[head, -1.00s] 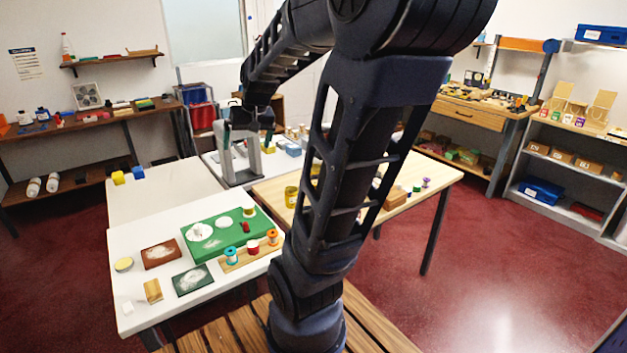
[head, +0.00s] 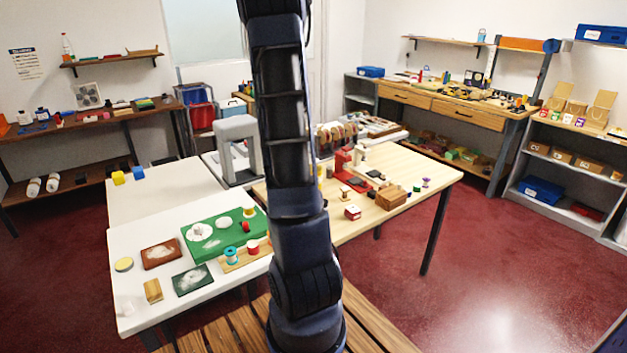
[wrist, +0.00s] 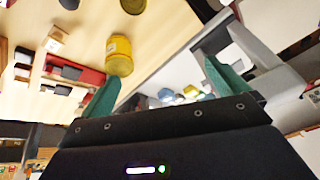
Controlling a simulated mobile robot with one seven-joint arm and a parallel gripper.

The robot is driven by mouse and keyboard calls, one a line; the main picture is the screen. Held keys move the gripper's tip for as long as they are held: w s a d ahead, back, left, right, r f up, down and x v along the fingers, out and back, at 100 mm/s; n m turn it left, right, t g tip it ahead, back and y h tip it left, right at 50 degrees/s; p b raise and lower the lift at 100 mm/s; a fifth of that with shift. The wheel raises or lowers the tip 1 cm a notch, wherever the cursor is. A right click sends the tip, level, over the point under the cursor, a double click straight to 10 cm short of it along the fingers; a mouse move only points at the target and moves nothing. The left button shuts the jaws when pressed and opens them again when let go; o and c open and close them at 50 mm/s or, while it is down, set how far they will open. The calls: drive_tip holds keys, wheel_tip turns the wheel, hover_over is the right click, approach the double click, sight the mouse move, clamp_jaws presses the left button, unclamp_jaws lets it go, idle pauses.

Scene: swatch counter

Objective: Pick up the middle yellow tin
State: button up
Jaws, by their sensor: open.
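In the wrist view a yellow tin (wrist: 119,56) stands on the pale wooden table, near the left green fingertip. I cannot be sure which is the middle one. My gripper (wrist: 166,84) is open, its fingers apart and nothing between them. In the head view the gripper does not show, and my arm hides most of the tins' place.
A grey arch (head: 237,128) stands beside the wooden table (head: 410,176), left of my arm. The wooden table also bears a red stand (head: 344,160), a wooden block (head: 390,197) and a red-and-white box (head: 352,212). The white table holds a green board (head: 205,246).

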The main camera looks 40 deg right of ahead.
drive_tip(key=d+f, duration=0.3)
drive_tip(key=d, duration=0.2)
drive_tip(key=w+d+f+m+h, duration=0.1)
drive_tip(key=d+f, duration=0.3)
drive_tip(key=w+d+f+g+h, duration=0.1)
drive_tip(key=d+f, duration=0.2)
drive_tip(key=d, duration=0.2)
drive_tip(key=shift+w+d+f+m, duration=0.15)
drive_tip(key=shift+d+f+m, duration=0.05)
drive_tip(key=shift+d+m, duration=0.1)
drive_tip(key=x, duration=0.5)
drive_tip(key=shift+f, duration=0.2)
drive_tip(key=shift+a+x, duration=0.2)
drive_tip(key=shift+x, duration=1.15)
drive_tip(key=shift+a+x, duration=0.15)
drive_tip(key=shift+x, duration=1.2)
drive_tip(key=shift+w, duration=0.15)
drive_tip(key=c, duration=1.5)
drive_tip(key=shift+r, duration=0.1)
